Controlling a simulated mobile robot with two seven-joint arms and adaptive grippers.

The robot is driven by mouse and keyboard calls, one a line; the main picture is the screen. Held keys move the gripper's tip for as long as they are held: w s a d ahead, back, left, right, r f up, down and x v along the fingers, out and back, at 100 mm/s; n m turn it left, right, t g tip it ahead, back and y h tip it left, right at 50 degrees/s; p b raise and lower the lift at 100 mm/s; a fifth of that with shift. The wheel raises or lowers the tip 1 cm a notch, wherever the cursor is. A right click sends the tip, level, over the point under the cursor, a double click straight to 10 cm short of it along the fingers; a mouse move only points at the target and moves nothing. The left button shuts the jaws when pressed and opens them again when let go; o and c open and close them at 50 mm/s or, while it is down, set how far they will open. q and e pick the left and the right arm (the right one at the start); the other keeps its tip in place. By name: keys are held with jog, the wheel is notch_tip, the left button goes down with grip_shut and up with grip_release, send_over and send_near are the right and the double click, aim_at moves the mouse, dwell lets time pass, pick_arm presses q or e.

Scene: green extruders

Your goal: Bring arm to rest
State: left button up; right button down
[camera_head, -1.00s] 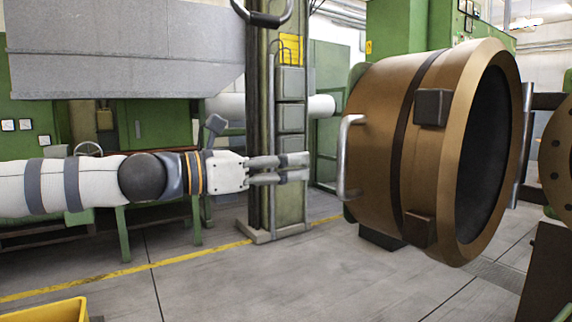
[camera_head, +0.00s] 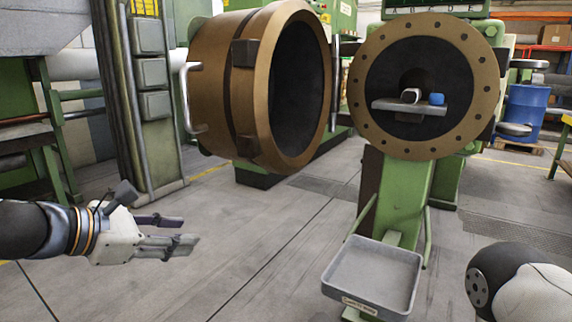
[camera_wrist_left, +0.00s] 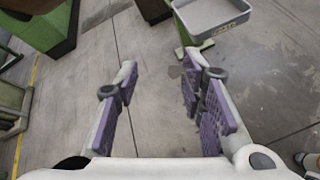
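My left gripper (camera_head: 186,232) reaches in from the left in the head view, above the bare floor. Its fingers are apart with nothing between them. The left wrist view also shows this gripper (camera_wrist_left: 160,70) open and empty, with purple pads on the fingers and grey floor below. Part of my right arm (camera_head: 515,288) shows at the lower right of the head view. My right gripper is out of the picture.
A bronze door with a handle (camera_head: 188,98) hangs open beyond the left gripper. The round flange (camera_head: 364,88) has a shelf (camera_head: 388,105) holding a blue object (camera_head: 437,99) and a white-and-dark object (camera_head: 410,95). A grey tray (camera_head: 333,279) stands below. The floor between is clear.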

pick_arm(q)
jog(key=s+f+m+g+y, duration=0.35)
jog(key=s+f+m, duration=0.25)
jog(key=s+f, duration=0.6)
jog(key=s+f+m+g+y, duration=0.2)
jog(key=s+f+m+g, duration=0.45)
jog(key=f, duration=0.95)
jog(key=s+a+f+m, duration=0.1)
jog(key=s+f+m, duration=0.1)
jog(key=s, duration=0.6)
jog(key=s+a+f+m+g+y, duration=0.1)
jog(key=s+f+m, duration=0.1)
jog(key=s+m, duration=0.3)
jog(key=s+a+f+m+g+y, duration=0.1)
jog(key=s+m, duration=0.3)
jog(key=s, duration=0.7)
jog(key=shift+a+f, duration=0.15)
jog(key=shift+f, duration=0.4)
